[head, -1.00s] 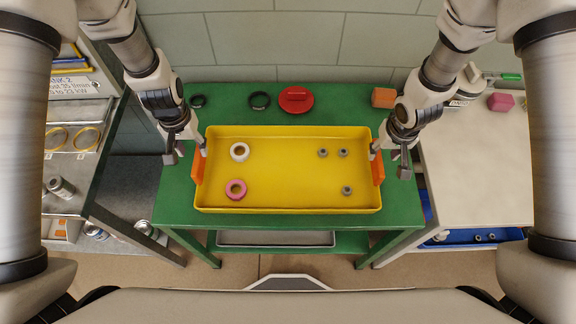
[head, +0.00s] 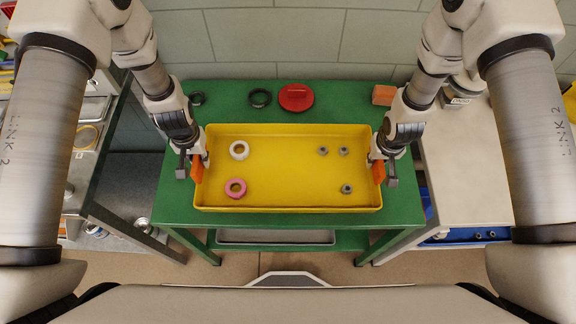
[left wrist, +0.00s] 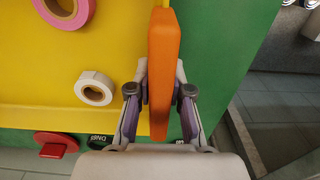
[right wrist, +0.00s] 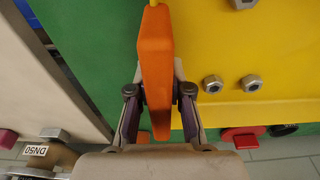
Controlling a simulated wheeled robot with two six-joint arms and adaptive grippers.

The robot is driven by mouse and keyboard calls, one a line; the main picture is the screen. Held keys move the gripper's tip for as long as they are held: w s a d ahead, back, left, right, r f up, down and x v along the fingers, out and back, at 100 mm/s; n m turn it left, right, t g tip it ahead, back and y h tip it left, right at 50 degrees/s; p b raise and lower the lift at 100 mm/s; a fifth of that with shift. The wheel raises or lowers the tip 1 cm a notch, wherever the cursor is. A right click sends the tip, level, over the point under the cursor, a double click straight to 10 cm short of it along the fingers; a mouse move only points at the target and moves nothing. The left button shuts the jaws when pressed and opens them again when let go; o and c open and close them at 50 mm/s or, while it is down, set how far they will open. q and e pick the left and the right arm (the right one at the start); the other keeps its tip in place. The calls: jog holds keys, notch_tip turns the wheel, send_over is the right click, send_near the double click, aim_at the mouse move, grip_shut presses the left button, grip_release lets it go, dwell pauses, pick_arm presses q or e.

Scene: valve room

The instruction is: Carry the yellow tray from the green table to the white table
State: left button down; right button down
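The yellow tray (head: 290,185) rests level on the green table (head: 345,100). It carries a white ring (head: 239,150), a pink ring (head: 236,188) and three grey nuts (head: 346,188). Upright orange handles stand at its left (head: 197,170) and right (head: 379,172) ends. My left gripper (head: 197,160) has its fingers closed against both sides of the left handle (left wrist: 164,70). My right gripper (head: 378,160) likewise holds the right handle (right wrist: 155,70). The fingertips are partly hidden behind the handles. The white table (head: 465,170) stands to the right, partly covered by my right arm.
Behind the tray on the green table lie two dark rings (head: 260,98), a red round object (head: 296,97) and an orange block (head: 383,95). A grey shelf rack (head: 110,160) stands at the left. A brass-coloured fitting (right wrist: 50,155) shows on the white table, whose front part is clear.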

pick_arm(q)
jog(key=shift+r, duration=0.1)
pick_arm(e)
jog(key=shift+r, duration=0.1)
